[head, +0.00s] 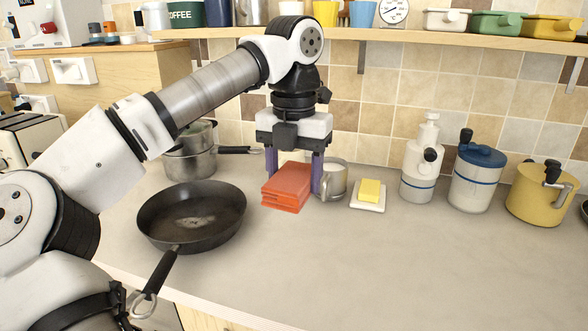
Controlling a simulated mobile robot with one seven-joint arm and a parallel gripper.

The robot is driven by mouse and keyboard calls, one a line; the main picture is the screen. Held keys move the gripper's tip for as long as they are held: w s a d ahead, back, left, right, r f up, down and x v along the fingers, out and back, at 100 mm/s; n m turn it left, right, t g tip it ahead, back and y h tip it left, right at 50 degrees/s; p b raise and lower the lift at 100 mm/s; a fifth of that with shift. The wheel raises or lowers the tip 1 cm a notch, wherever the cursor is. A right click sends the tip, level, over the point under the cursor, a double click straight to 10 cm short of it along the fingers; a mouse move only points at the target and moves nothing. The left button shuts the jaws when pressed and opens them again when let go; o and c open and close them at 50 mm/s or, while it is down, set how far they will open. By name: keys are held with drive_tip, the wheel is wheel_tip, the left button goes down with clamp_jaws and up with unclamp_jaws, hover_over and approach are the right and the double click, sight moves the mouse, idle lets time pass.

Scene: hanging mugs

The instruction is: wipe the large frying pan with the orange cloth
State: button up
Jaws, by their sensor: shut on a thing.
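The orange cloth (288,186) is a folded stack near the middle of the counter, in the head view. My gripper (295,178) points down with one finger on each side of the cloth and is shut on it. I cannot tell whether the cloth touches the counter or is just above it. The large frying pan (192,214) is black and sits on the counter to the left of the cloth. Its handle points to the front left, past the counter's edge. A pale smudge (197,221) shows on the pan's inner bottom.
A butter dish (368,195) is further right. Steel pots (190,160) stand behind the pan. White, blue-lidded (476,178) and yellow (540,192) containers stand at right. The front right counter is clear.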

sight(294, 262)
drive_tip(key=shift+f+b, duration=5.15)
drive_tip(key=shift+f, duration=3.3)
drive_tip(key=o, duration=1)
drive_tip(key=shift+r, duration=0.15)
drive_tip(key=shift+c, duration=0.2)
drive_tip(key=shift+o, duration=1.2)
drive_tip(key=shift+r+p, duration=0.25)
drive_tip(key=shift+p, duration=0.15)
drive_tip(key=shift+c, duration=0.3)
drive_tip(key=c, duration=1.2)
drive_tip(key=shift+r+p, duration=2.5)
drive_tip(key=shift+r, duration=0.45)
